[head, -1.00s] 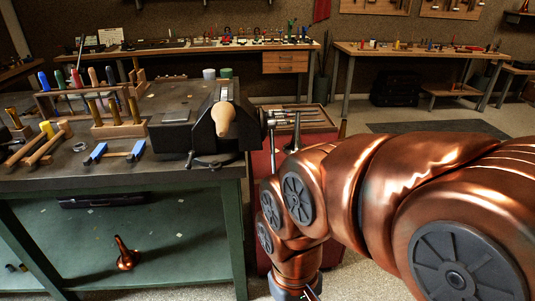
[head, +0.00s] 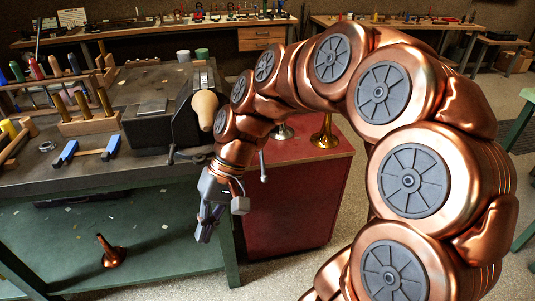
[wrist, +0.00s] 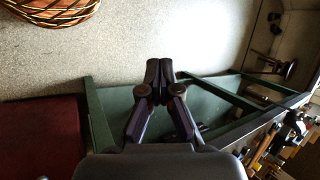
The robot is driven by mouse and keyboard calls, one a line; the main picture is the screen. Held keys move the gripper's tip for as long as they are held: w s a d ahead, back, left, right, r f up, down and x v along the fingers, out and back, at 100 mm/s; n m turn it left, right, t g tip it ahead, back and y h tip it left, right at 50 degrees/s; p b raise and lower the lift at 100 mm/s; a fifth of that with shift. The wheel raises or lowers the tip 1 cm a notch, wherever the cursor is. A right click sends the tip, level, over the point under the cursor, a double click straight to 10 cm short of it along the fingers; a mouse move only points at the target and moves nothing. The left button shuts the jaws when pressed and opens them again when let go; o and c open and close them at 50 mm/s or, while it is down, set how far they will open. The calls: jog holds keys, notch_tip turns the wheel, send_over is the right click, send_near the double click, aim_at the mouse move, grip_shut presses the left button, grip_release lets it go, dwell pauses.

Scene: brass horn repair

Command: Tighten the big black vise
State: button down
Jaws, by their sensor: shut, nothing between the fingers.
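The big black vise (head: 150,130) sits on the workbench's right front corner in the head view. A tan rounded piece (head: 205,108) shows at its jaw end. A thin bar with a ball end (head: 263,168) hangs to the right of the vise, partly hidden by my arm. My gripper (head: 203,238) is shut and empty, pointing down in front of the bench's right end, below the vise and apart from it. In the wrist view the two fingertips (wrist: 160,80) are together with nothing between them.
A red cabinet (head: 295,205) stands right of the bench, with a brass bell-shaped piece (head: 325,132) on top. A copper-coloured horn piece (head: 110,252) stands on the green lower shelf (head: 165,235).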

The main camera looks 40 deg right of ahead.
jog(key=w+d+r+m+t+y, duration=0.2)
jog(key=w+d+m+y, duration=0.3)
jog(key=w, duration=0.6)
jog(key=w+d+f+m+t, duration=0.1)
jog(key=w+d+t, duration=0.1)
jog(key=d, duration=0.5)
jog(key=w+d+f+m+t, duration=0.2)
jog(key=w+d+t, duration=0.1)
jog(key=d, duration=0.4)
jog(key=w+d+f+m+t+p, duration=0.1)
jog(key=w+d+f+m+t, duration=0.1)
jog(key=d, duration=0.6)
jog(key=shift+w+d+t, duration=0.1)
jog(key=shift+w+t, duration=0.2)
jog(key=shift+w, duration=0.1)
jog(key=s+d+f+m+t+h, duration=0.25)
jog(key=d+f+m, duration=0.2)
jog(key=d, duration=0.65)
jog(key=w+a+f+p, duration=0.1)
jog(key=w+a+p, duration=0.2)
jog(key=w+a, duration=0.2)
jog(key=shift+a+f+n+t+y, duration=0.15)
jog(key=shift+a+n+t+y, duration=0.2)
jog(key=shift+a, duration=1.05)
jog(key=shift+p, duration=0.3)
